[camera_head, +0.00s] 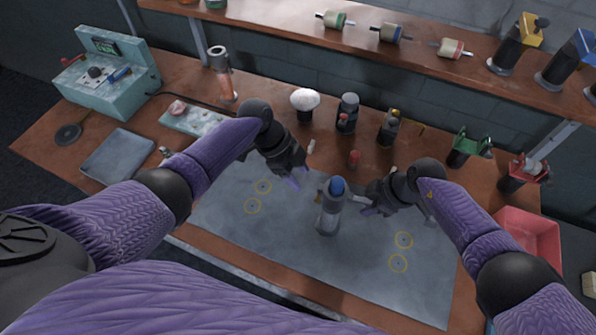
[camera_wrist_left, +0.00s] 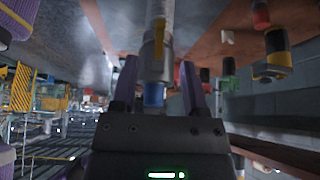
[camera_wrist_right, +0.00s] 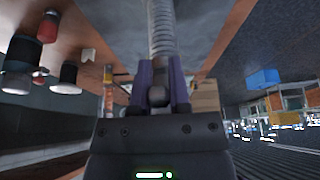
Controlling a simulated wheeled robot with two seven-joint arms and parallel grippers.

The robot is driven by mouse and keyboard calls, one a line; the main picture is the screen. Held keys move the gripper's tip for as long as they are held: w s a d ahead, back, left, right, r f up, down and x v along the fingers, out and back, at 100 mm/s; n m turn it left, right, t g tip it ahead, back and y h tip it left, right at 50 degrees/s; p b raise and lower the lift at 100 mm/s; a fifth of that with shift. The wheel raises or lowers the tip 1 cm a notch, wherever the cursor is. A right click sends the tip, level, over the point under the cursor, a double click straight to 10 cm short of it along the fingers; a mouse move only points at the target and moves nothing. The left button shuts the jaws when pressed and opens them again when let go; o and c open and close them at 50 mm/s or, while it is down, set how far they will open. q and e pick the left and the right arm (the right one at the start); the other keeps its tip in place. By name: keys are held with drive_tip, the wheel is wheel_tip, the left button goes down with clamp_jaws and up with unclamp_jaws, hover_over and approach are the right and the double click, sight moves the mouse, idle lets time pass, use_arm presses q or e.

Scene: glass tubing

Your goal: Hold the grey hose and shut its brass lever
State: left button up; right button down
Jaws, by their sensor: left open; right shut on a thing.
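The grey hose (camera_head: 328,218) stands on the grey mat in the middle of the head view, with a blue top end. In the right wrist view its ribbed grey length (camera_wrist_right: 162,32) runs away from the fingers. My right gripper (camera_head: 368,208) is shut on it from the right. My left gripper (camera_head: 293,182) is open to its left. In the left wrist view the blue end (camera_wrist_left: 153,96) and a grey collar (camera_wrist_left: 154,66) show between the spread fingers. A yellowish strip on the collar, seemingly the brass lever (camera_wrist_left: 159,38), shows there; its position is unclear.
The grey mat (camera_head: 235,225) carries yellow ring marks. Behind it stand a white-topped brush (camera_head: 305,99), a dark bottle (camera_head: 347,112), a green clamp (camera_head: 468,147) and a red clamp (camera_head: 525,174). A pink bin (camera_head: 528,250) is at right. A teal machine (camera_head: 107,72) is at left.

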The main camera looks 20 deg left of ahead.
drive_tip(key=c, duration=0.5)
unclamp_jaws()
drive_tip(key=shift+r, duration=0.1)
